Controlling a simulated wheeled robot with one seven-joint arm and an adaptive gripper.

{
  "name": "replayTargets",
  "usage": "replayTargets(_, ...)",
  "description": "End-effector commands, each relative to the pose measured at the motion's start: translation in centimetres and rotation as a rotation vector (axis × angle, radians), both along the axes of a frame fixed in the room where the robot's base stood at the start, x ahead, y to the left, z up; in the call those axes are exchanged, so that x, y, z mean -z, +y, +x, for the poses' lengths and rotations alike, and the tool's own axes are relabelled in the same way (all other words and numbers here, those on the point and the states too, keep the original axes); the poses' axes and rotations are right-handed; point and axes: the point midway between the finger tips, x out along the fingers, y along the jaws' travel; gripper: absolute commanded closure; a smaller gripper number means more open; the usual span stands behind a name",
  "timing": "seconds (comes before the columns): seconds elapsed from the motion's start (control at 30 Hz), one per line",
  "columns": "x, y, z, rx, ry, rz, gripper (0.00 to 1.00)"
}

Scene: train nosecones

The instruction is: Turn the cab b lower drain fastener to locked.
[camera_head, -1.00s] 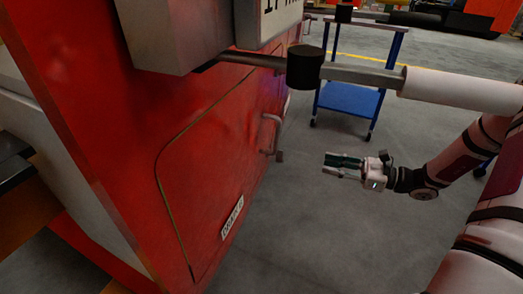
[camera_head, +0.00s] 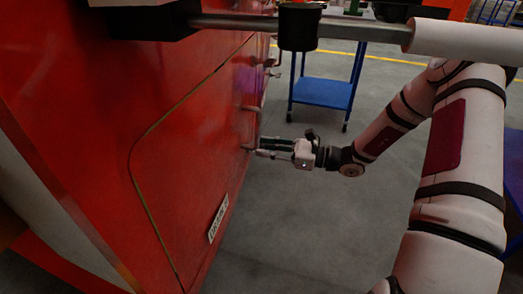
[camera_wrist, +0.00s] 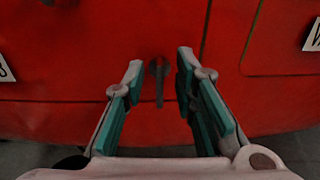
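The lower drain fastener (camera_wrist: 159,88) is a small dark grey lever on the red panel, hanging roughly straight down in the wrist view. In the head view a small grey fitting (camera_head: 247,147) at the panel's edge seems to be the same fastener, partly hidden near the fingertips. My gripper (camera_wrist: 161,72) is open, with one green-padded finger on each side of the lever; contact cannot be told. In the head view my gripper (camera_head: 259,148) points left at the red cab (camera_head: 190,130).
A grey grab handle (camera_head: 251,108) sticks out of the panel just above. A white label plate (camera_head: 218,218) is lower on the panel. A blue cart (camera_head: 322,94) stands behind. A horizontal bar (camera_head: 355,28) crosses above. The floor (camera_head: 300,225) below is clear.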

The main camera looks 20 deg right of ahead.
Motion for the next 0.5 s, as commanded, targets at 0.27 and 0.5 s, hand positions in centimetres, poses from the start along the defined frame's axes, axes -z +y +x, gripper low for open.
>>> replayTargets(0.27, -0.01, 1.35, 0.81, 0.000, 0.001, -0.001, 0.74)
replayTargets(0.5, -0.03, 1.35, 0.82, 0.000, 0.001, -0.001, 0.79)
